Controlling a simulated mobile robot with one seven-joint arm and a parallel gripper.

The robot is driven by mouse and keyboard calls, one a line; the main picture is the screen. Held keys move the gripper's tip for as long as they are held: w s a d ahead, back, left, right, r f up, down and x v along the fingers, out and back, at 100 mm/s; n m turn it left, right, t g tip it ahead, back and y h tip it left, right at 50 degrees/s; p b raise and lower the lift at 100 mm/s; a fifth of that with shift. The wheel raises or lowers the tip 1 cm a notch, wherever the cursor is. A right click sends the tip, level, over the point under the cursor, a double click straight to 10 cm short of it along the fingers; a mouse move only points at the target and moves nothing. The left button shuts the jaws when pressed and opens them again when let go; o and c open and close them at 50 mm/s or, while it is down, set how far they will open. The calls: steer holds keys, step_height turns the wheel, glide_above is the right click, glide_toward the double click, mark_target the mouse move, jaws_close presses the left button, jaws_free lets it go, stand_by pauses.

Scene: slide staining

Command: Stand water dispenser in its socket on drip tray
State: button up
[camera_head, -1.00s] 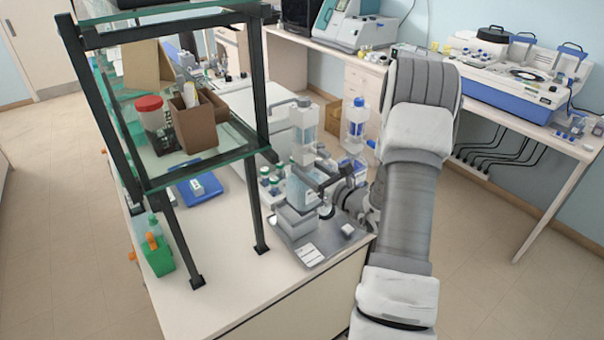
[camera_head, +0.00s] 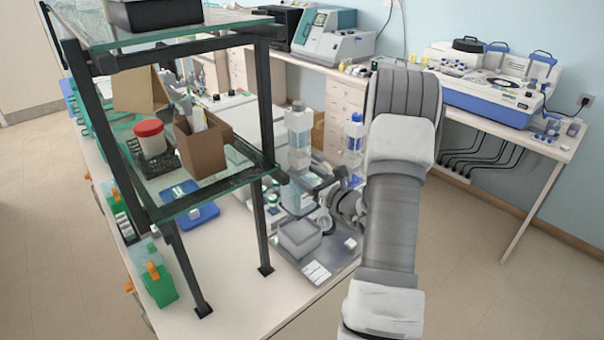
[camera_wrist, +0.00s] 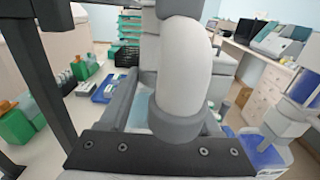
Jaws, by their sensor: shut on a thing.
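My gripper (camera_head: 322,188) is shut on the water dispenser (camera_head: 297,197), a clear, pale-blue bottle that looks upright. In the wrist view its thick white neck and grey collar (camera_wrist: 178,125) fill the middle, behind the black plate of my gripper. The drip tray (camera_head: 345,262) is a flat grey plate at the bench's near right corner. The socket cannot be made out.
A glass shelf (camera_head: 205,200) on black posts stands close on the left. A tall grey-capped bottle (camera_head: 298,128) and a blue-capped bottle (camera_head: 354,135) stand behind the dispenser. A white card (camera_head: 316,272) lies on the tray.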

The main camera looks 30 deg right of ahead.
mark_target(309, 203)
steer(key=shift+f+b, duration=1.5)
steer(key=shift+f, duration=1.1)
steer(key=shift+f+b, duration=0.9)
steer(key=shift+f, duration=0.05)
steer(key=shift+f+b, duration=0.15)
steer(key=shift+b, duration=0.45)
steer(key=shift+f+b, duration=0.85)
steer(key=shift+b, duration=0.3)
